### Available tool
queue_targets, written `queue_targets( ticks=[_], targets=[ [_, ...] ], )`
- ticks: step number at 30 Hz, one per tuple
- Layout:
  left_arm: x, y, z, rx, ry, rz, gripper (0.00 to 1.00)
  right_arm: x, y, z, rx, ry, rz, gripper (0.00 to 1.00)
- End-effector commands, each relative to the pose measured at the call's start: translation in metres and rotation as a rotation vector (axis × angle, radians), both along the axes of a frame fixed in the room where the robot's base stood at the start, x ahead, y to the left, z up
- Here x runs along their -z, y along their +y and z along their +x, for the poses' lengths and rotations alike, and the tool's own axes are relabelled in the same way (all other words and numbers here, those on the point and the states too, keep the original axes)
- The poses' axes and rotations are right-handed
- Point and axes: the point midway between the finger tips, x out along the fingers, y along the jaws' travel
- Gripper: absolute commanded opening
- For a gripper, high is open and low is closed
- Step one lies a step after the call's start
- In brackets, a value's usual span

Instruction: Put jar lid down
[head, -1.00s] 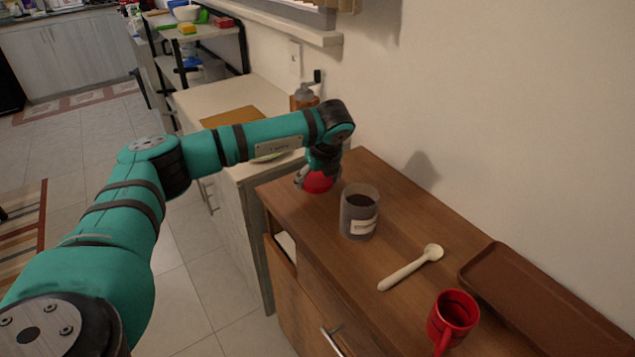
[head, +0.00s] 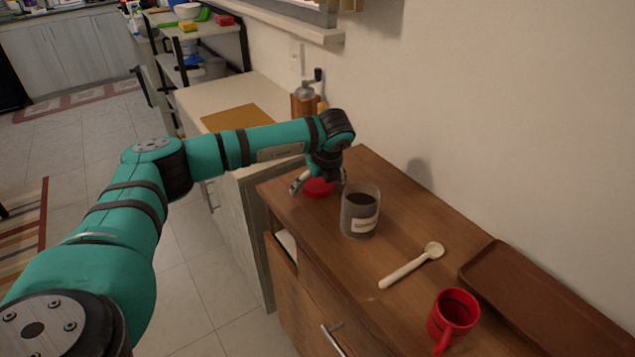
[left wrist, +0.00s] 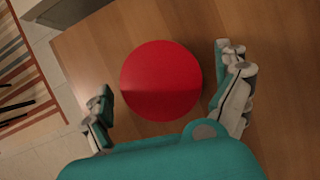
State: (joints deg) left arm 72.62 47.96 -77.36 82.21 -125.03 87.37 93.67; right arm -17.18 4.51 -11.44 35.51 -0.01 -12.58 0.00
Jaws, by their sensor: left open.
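The red jar lid (head: 317,188) lies flat on the wooden cabinet top, near its far left corner. It also shows in the left wrist view as a round red disc (left wrist: 161,80). My left gripper (head: 318,184) is open above the lid, with one finger on each side and a gap to the lid on both sides. It shows in the left wrist view too (left wrist: 166,86). The jar (head: 359,212) stands upright and open beside the lid, with dark contents and a pale label. My right gripper is not in view.
A cream spoon (head: 412,266) lies on the cabinet top (head: 330,250) right of the jar. A red mug (head: 453,319) and a brown tray (head: 540,300) are farther right. A grinder (head: 306,98) stands on the pale counter behind. The wall bounds the back.

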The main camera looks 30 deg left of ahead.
Motion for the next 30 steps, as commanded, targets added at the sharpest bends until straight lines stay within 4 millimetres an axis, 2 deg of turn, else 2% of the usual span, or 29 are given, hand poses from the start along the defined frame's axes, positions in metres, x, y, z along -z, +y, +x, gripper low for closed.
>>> queue_targets(
  ticks=[1,5,12,18,24,30],
  targets=[
    [-0.005,0.0,0.0,-0.001,-0.001,-0.001,1.0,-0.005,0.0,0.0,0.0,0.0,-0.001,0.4],
    [-0.017,-0.006,-0.003,0.002,-0.004,-0.001,1.0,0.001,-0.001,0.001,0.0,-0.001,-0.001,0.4],
    [-0.065,-0.023,-0.015,0.003,-0.005,0.0,1.0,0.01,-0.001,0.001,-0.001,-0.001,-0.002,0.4],
    [-0.098,-0.035,-0.023,0.002,-0.004,-0.001,1.0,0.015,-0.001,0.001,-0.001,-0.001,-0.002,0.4],
    [-0.112,-0.039,-0.027,0.001,-0.002,0.0,1.0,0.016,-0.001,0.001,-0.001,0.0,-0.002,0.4],
    [-0.113,-0.04,-0.028,0.0,-0.001,0.0,1.0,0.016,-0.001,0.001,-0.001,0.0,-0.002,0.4]
  ],
)
